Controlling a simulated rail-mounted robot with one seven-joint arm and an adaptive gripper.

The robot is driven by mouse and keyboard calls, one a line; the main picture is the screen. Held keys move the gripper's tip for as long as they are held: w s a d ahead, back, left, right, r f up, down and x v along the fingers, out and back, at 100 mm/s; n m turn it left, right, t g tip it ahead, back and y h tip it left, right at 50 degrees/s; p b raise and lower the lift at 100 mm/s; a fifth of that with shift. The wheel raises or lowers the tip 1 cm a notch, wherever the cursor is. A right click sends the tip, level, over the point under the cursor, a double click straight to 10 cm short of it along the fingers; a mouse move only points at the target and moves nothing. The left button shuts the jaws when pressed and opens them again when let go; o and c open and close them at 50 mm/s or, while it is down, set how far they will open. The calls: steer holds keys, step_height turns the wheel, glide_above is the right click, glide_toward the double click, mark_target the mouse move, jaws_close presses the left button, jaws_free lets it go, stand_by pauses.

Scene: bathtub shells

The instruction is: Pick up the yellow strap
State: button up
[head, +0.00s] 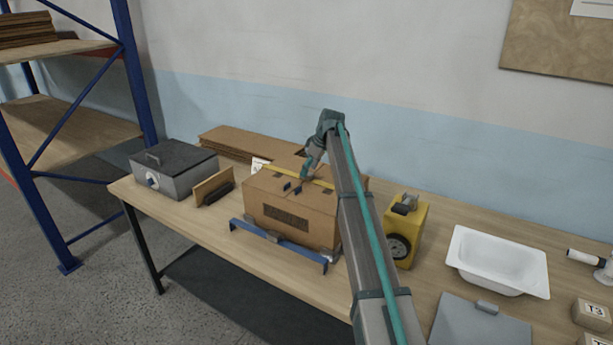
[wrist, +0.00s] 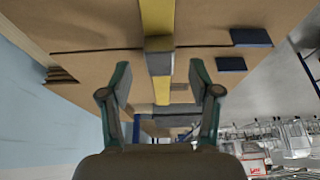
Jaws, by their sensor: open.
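The yellow strap (head: 280,172) runs across the top of a brown cardboard box (head: 290,222) on the workbench. In the wrist view the yellow strap (wrist: 158,17) runs down the middle of the picture, with a grey buckle (wrist: 159,45) on it. My gripper (head: 307,176) is over the box top at the strap. In the wrist view my gripper (wrist: 160,70) is open and empty, one finger on each side of the strap's line. The gap between fingertips and strap is hard to judge. My arm hides the right part of the box in the head view.
A blue bar (head: 270,244) lies along the box's front. A grey case (head: 174,170) and flat cardboard (head: 250,145) are to the left and behind. A yellow device (head: 407,228), a white tub (head: 498,258) and a grey panel (head: 475,322) are to the right.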

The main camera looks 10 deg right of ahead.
steer(key=shift+x, duration=1.15)
jaws_close()
